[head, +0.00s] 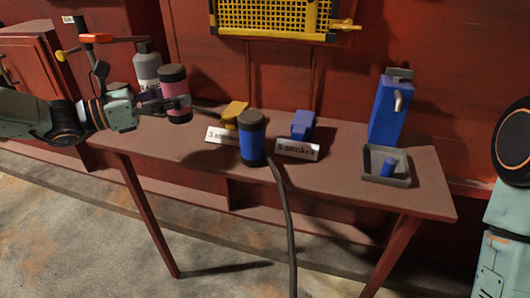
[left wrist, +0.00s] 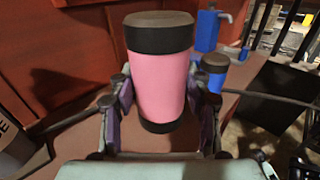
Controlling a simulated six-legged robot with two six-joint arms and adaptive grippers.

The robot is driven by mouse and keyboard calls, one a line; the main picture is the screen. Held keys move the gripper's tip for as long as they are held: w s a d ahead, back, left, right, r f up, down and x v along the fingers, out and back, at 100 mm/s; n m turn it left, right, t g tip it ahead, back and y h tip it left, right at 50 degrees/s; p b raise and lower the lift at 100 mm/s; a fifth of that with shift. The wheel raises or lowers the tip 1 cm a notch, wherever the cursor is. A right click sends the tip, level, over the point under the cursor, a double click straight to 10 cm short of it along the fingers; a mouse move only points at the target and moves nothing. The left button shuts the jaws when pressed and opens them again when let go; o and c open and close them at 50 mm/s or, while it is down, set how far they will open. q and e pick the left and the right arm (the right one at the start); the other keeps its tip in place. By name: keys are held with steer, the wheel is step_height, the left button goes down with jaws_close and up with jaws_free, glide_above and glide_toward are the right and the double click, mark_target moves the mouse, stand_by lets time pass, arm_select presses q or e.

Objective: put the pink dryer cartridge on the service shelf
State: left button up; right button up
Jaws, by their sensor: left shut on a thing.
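The pink dryer cartridge (head: 174,84) is an upright cylinder with black end caps, at the left end of the red-brown table (head: 330,182). My left gripper (head: 178,104) is shut around its lower half. In the left wrist view the pink cartridge (left wrist: 160,75) stands between the two fingers of the left gripper (left wrist: 163,108), one on each side. Whether its base touches the table is hard to tell. My right gripper is out of view. I cannot tell whether this table is the service shelf.
A grey bottle (head: 147,64) stands just behind the cartridge. A blue cartridge (head: 252,138) with a dark hose stands mid-table, near yellow (head: 235,112) and blue (head: 303,124) blocks with cards. A blue dispenser (head: 389,110) and grey tray (head: 386,181) are at right.

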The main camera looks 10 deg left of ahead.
arm_select(q)
steer(key=w+a+t+b, duration=0.1)
steer(key=w+a+b, duration=0.1)
steer(key=a, duration=0.4)
steer(key=shift+n+y, duration=0.4)
steer(key=f+b, duration=0.1)
steer(key=f, duration=0.1)
steer(key=f+b, duration=0.1)
steer(key=f, duration=0.1)
steer(key=f+b, duration=0.1)
steer(key=f, duration=0.1)
steer(key=shift+w+d, duration=0.15)
steer(key=shift+d, duration=0.1)
step_height(320, 180, down, 3)
steer(key=shift+a+f+b, duration=0.1)
steer(key=shift+a+b, duration=0.05)
steer(key=shift+b, duration=0.75)
